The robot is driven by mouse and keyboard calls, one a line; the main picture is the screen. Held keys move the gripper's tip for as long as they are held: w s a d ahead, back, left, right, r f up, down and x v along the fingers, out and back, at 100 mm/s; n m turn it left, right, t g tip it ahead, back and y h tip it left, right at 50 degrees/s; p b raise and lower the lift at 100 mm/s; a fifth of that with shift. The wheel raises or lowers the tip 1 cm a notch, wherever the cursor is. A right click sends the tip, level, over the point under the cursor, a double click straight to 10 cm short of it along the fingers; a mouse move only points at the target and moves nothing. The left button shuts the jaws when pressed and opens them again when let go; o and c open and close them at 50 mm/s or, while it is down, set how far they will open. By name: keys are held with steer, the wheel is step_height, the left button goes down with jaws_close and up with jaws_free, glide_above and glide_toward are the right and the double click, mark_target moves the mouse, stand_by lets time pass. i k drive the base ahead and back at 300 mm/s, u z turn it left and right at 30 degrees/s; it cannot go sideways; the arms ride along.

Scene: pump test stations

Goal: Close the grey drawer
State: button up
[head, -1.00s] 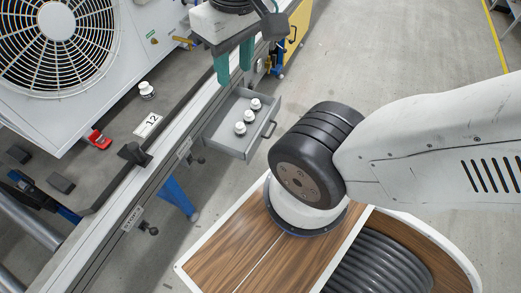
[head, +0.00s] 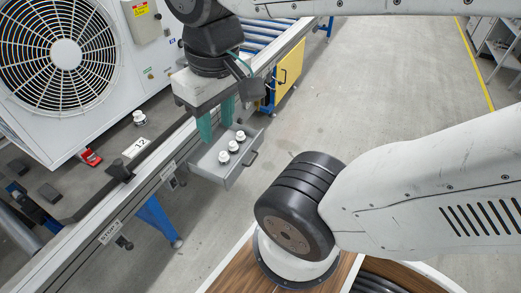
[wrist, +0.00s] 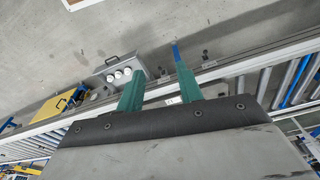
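The grey drawer (head: 211,170) is pulled out from the side of the conveyor bench in the head view. Three white round-topped parts stand in it, and its bar handle (head: 251,156) is on its outer front. The drawer also shows in the wrist view (wrist: 101,76), up and left of the fingers. My gripper (head: 216,121) has two teal fingers spread apart with nothing between them. In the head view the fingers overlap the drawer's inner end; I cannot tell whether they touch it. The fingers also show apart in the wrist view (wrist: 158,80).
A yellow drawer or cabinet front (head: 289,75) with a handle is farther along the bench. A fan unit (head: 72,60), a white part (head: 139,118) and a number 12 tag (head: 134,149) are on the bench. Open floor (head: 360,95) lies right of the drawer.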

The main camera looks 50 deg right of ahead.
mark_target(204, 161)
steer(key=z, duration=0.65)
steer(key=i, duration=0.7)
steer(key=z, duration=0.5)
steer(key=k, duration=1.25)
steer(key=u, duration=0.65)
steer(key=i, duration=1.1)
steer(key=z, duration=0.45)
